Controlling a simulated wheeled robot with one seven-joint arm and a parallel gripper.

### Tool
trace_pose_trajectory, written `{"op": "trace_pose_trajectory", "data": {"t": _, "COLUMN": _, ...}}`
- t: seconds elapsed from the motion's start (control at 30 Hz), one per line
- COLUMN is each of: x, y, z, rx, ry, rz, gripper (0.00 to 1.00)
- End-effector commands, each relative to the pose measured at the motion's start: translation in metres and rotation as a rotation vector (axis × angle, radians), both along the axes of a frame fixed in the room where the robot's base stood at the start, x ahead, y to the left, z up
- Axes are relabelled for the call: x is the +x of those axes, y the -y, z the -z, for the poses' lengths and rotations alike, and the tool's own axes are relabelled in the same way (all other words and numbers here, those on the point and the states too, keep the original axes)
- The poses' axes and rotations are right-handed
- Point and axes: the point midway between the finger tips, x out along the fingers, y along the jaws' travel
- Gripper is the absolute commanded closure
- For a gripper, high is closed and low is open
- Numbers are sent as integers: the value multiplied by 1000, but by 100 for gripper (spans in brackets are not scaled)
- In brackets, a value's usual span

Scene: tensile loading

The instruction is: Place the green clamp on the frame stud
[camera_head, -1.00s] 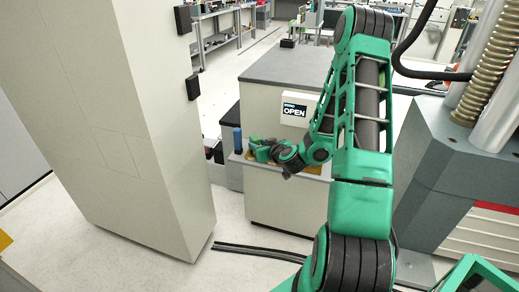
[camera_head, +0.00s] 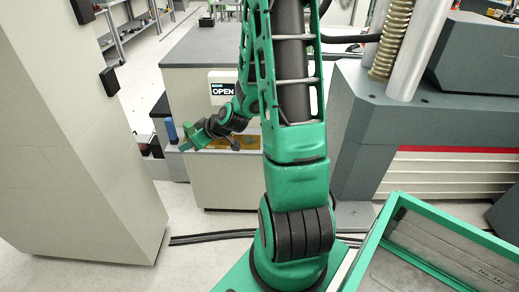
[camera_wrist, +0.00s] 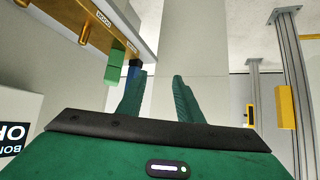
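My gripper (camera_wrist: 158,95) is open in the wrist view, its two green fingers apart with nothing between them. A green block (camera_wrist: 115,68), which looks like the green clamp, hangs at a gold-coloured rack edge (camera_wrist: 125,33), just beyond and left of the left fingertip. In the head view my gripper (camera_head: 189,137) is small and low beside the cabinet front, near a blue cylinder (camera_head: 170,129). There I cannot tell the clamp apart from my green fingers. I cannot identify the frame stud for sure; gold studs (camera_wrist: 85,32) show on the rack.
A tall pale cabinet (camera_head: 75,160) stands at left. A dark machine with columns (camera_head: 405,45) stands at right. A green-rimmed tray (camera_head: 440,213) is at lower right. Black cable strips (camera_head: 215,236) cross the floor.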

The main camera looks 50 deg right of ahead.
Motion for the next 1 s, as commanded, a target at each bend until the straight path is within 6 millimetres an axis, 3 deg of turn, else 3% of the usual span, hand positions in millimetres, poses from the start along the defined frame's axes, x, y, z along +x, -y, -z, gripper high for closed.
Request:
{"op": "trace_pose_trajectory", "data": {"t": 0.13, "x": -35, "y": -3, "z": -14, "rx": -30, "ry": -159, "rz": -18, "gripper": 67}}
{"op": "trace_pose_trajectory", "data": {"t": 0.37, "x": -105, "y": 10, "z": -42, "rx": -51, "ry": -409, "rz": 87, "gripper": 67}}
{"op": "trace_pose_trajectory", "data": {"t": 0.6, "x": -192, "y": 24, "z": -85, "rx": -16, "ry": -630, "rz": 320, "gripper": 67}}
{"op": "trace_pose_trajectory", "data": {"t": 0.8, "x": -267, "y": 24, "z": -120, "rx": 69, "ry": -775, "rz": 541, "gripper": 67}}
{"op": "trace_pose_trajectory", "data": {"t": 1.0, "x": -311, "y": 14, "z": -137, "rx": 144, "ry": -858, "rz": 675, "gripper": 67}}
